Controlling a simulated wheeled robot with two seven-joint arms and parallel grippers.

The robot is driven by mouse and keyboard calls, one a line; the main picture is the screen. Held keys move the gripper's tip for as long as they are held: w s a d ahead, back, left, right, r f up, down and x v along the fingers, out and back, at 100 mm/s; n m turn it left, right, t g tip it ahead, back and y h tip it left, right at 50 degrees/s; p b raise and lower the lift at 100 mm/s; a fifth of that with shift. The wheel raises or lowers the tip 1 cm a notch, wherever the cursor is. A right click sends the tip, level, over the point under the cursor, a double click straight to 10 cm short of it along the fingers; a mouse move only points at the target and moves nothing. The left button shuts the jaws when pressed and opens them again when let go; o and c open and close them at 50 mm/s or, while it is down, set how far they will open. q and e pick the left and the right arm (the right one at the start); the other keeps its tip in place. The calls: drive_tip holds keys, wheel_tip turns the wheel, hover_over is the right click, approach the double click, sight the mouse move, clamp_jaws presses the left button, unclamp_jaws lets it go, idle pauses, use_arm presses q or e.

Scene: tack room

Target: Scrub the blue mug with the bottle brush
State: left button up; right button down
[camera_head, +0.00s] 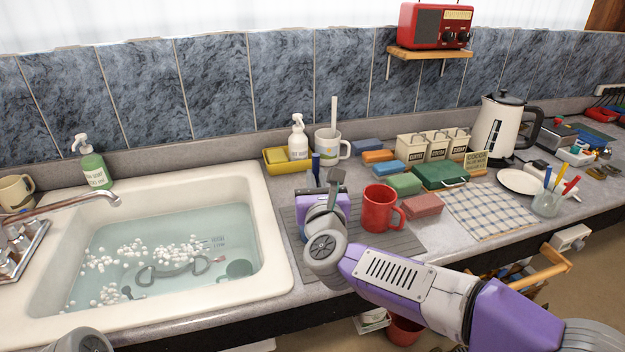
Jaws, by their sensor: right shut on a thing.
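My right gripper (322,180) is over the drying mat, right of the sink, its fingers partly hidden by its purple body.
A red mug (378,208) stands close right of my right gripper. The sink (268,245) holds water, white foam and sunken things. Behind are a white mug (327,151) with a white stick, a soap bottle (298,140) and sponges. A checked cloth (487,214) lies right.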

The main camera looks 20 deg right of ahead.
drive_tip(key=r+p, duration=0.2)
drive_tip(key=r, duration=0.2)
drive_tip(key=r+p, duration=0.3)
drive_tip(key=r, duration=0.1)
drive_tip(key=w+r+p, duration=0.1)
drive_tip(key=r+p, duration=0.2)
drive_tip(key=r, duration=0.1)
drive_tip(key=shift+r, duration=0.25)
drive_tip(key=s+d+r, duration=0.2)
drive_tip(key=s+d, duration=0.4)
drive_tip(key=shift+d, duration=0.2)
idle(3.2)
idle(0.5)
